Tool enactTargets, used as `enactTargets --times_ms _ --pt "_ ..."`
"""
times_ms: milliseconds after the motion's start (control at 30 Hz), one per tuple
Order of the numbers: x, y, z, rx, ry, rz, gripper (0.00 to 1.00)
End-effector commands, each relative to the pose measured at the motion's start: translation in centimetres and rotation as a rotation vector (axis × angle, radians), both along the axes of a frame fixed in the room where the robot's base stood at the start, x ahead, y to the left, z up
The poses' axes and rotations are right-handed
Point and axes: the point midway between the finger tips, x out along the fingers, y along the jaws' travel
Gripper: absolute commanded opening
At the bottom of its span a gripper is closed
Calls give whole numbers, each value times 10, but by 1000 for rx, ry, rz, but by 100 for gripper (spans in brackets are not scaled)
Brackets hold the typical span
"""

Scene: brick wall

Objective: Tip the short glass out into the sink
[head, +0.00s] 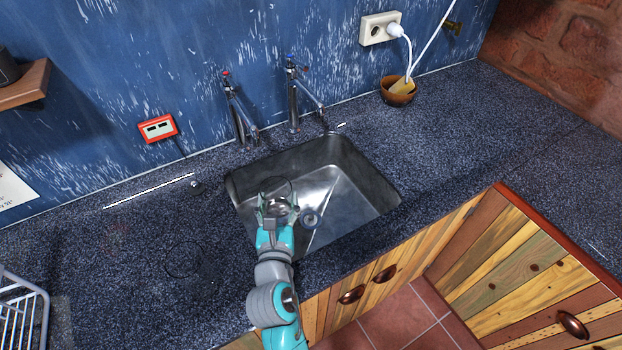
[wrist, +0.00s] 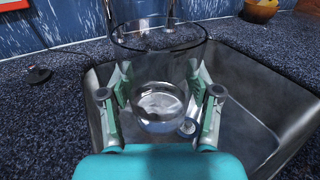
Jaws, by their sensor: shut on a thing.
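My gripper (head: 277,205) is over the left part of the metal sink (head: 350,184) and is shut on a clear short glass (head: 276,187). In the wrist view the glass (wrist: 160,62) stands between the two green-padded fingers of my gripper (wrist: 158,92), its wide rim up and looking roughly upright. The bottom of the glass shines, and I cannot tell whether that is liquid or thick glass. The sink (wrist: 240,85) lies below and to the right there. A round, drain-like fitting (head: 310,218) shows beside my gripper.
Two taps (head: 238,115) (head: 293,95) stand behind the sink. A faint round outline (head: 183,258) on the left counter may be a clear object. A wire rack (head: 22,303) is at the lower left, and a brown bowl (head: 397,92) is at the back right. The right counter is clear.

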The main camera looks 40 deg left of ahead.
Motion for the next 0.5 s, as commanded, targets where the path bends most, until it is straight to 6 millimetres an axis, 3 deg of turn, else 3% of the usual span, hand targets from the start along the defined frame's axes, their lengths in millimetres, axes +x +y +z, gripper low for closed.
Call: enactTargets --times_ms 500 --pt "2 -1 -5 4 50 -1 17"
